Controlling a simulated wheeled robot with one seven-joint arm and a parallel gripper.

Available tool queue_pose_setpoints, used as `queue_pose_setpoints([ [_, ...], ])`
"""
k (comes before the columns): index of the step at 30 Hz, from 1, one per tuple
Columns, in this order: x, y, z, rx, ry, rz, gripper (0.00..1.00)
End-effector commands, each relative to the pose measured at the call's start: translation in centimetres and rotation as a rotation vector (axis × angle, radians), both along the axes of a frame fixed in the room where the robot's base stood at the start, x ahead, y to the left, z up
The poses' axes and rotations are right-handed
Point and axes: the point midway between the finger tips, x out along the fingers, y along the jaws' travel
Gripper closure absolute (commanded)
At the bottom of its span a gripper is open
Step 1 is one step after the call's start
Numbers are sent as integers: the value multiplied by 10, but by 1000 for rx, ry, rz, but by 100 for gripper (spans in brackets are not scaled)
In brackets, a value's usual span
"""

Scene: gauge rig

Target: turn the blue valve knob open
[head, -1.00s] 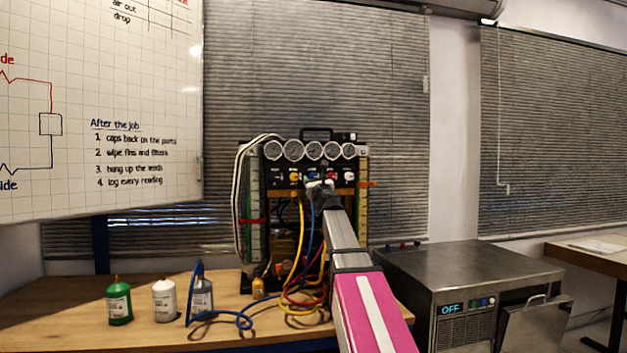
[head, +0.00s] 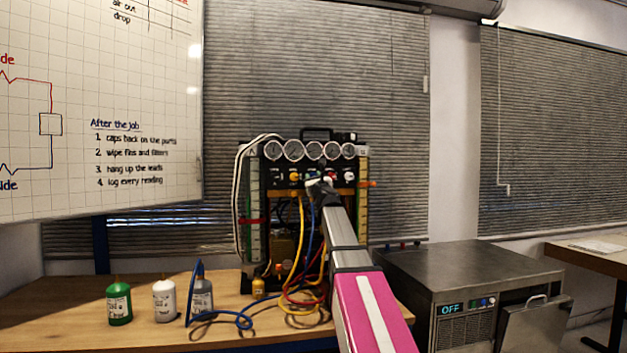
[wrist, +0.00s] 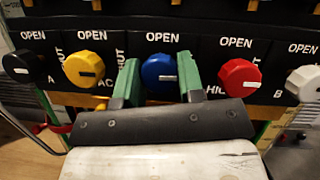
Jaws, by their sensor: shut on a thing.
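The blue valve knob (wrist: 157,72) sits in the middle of the knob row on the black panel. Its white mark lies roughly level, on the right side of its face. "OPEN" is printed above it. My gripper (wrist: 158,78) has one green finger on each side of the knob, shut on it. The right finger covers part of the panel lettering beside the knob. In the head view, my arm reaches up to the gauge rig (head: 270,183), and the knob is small and partly hidden by the arm's end.
A yellow knob (wrist: 85,69) is left of the blue one and a red knob (wrist: 240,78) is right. A black knob (wrist: 23,66) and a white knob (wrist: 304,83) sit farther out. Hoses (head: 297,265) hang below the panel. Bottles (head: 164,301) stand left on the bench.

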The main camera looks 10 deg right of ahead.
Motion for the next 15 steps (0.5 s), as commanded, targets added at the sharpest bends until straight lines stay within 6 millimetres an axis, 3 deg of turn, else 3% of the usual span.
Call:
queue_pose_setpoints([
  [15, 0, -2, 0, -404, 1, 0, 88],
])
